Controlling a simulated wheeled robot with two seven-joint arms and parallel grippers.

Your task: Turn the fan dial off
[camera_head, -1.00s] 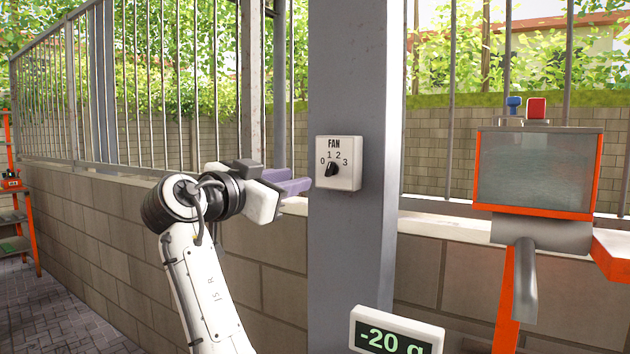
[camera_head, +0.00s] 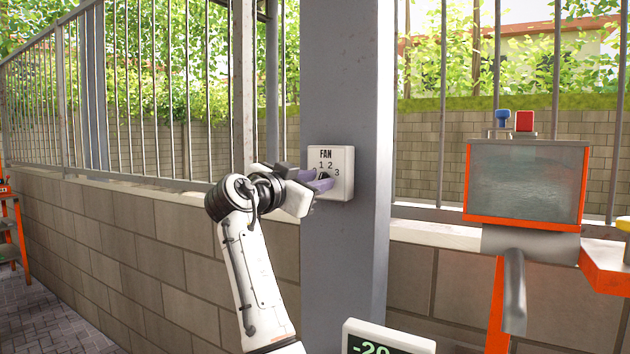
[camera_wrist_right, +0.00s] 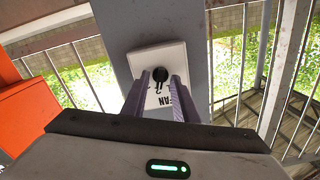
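The white fan dial plate (camera_head: 344,162) is fixed to the grey post, with FAN and numbers printed on it. Its black knob (camera_head: 325,175) is partly hidden behind my fingers in the head view. My right gripper (camera_head: 319,179) is at the plate, its purple-grey fingers pointing at the knob. In the right wrist view the black knob (camera_wrist_right: 159,73) lies between the tips of my right gripper (camera_wrist_right: 160,78), which is open with a gap around it. I cannot tell whether either finger touches the knob. The knob's present setting is not readable. My left gripper is not in view.
The grey post (camera_head: 345,260) carries the plate. A digital display (camera_head: 388,337) is below it. An orange-framed screen (camera_head: 525,183) with red and blue buttons on top stands at the right. A block wall (camera_head: 130,232) with a railing runs behind my arm.

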